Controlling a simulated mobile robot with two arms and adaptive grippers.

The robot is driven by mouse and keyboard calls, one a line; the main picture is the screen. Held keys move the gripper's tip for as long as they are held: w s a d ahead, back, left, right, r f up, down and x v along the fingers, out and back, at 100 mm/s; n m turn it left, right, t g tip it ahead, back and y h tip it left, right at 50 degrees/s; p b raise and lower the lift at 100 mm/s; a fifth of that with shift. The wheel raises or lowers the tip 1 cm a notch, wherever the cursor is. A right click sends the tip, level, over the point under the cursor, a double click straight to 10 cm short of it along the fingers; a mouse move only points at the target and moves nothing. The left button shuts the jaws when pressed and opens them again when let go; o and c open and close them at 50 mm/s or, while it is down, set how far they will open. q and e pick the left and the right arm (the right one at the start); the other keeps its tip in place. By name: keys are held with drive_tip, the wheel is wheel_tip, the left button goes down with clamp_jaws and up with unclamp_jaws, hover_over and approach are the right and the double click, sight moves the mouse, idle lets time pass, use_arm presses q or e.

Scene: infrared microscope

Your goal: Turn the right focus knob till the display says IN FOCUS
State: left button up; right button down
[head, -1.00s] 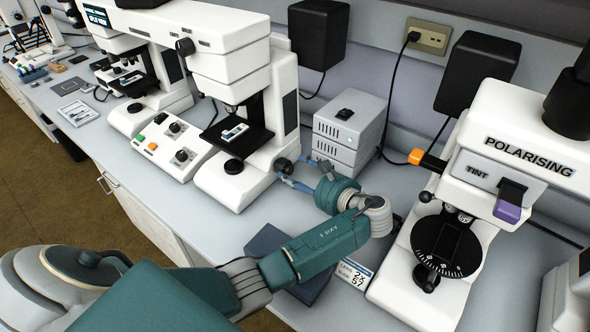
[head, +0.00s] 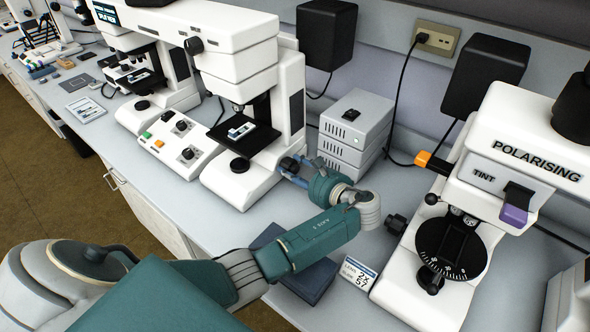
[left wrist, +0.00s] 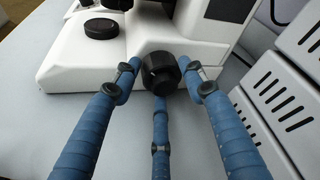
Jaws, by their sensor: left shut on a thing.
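The infrared microscope is the white one in the middle of the head view (head: 240,60), with a dark stage (head: 262,137) carrying a slide. Its right focus knob, black and ribbed, shows on the lower side of the white base in the left wrist view (left wrist: 160,72). My left gripper (head: 288,166) is at this knob, its three blue fingers around it, and it is shut on it; it also shows in the left wrist view (left wrist: 163,84). A small display (head: 106,13) at the top left has green text too small to read surely. My right gripper is out of view.
A control box with buttons and knobs (head: 176,145) stands left of the base. Grey stacked boxes (head: 350,140) stand close to the right of my gripper. The polarising microscope (head: 405,285), a dark blue pad (head: 310,280) and a printed card (head: 358,272) are further right.

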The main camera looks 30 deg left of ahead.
use_arm(q)
drive_tip(key=shift+f+n+t, duration=0.1)
drive_tip(key=shift+n+t, duration=0.3)
drive_tip(key=shift+n, duration=0.1)
drive_tip(key=shift+w+n, duration=0.1)
drive_tip(key=shift+n, duration=0.2)
drive_tip(key=shift+d, duration=0.1)
drive_tip(key=o, duration=1.1)
drive_tip(key=v, duration=0.7)
drive_tip(key=shift+d, duration=0.3)
